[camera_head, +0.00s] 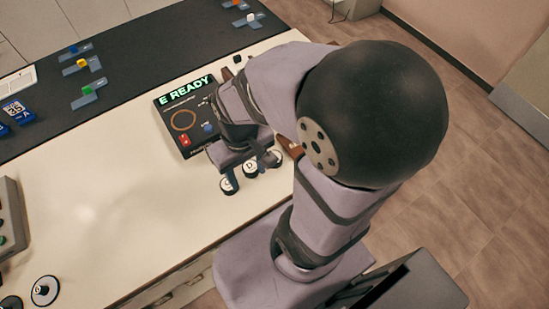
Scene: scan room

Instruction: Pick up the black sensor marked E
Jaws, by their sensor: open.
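A row of small round black sensors with white tops sits on the pale counter under and beside my gripper (247,165). The middle sensor (250,170) seems to read D. The letters on the left sensor (228,187) and the partly hidden right sensor (274,159) are not clear, so I cannot tell which is E. My gripper is open, its fingers pointing down close over the row, with nothing seen between them. Its contact with any sensor is unclear. A black panel (173,132) behind it shows "E READY" in green, with a ring outline and a red button.
A dark mat (130,60) at the back holds small coloured blocks on grey pieces. Blue cards (17,110) lie at the left. The counter's middle left is clear.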

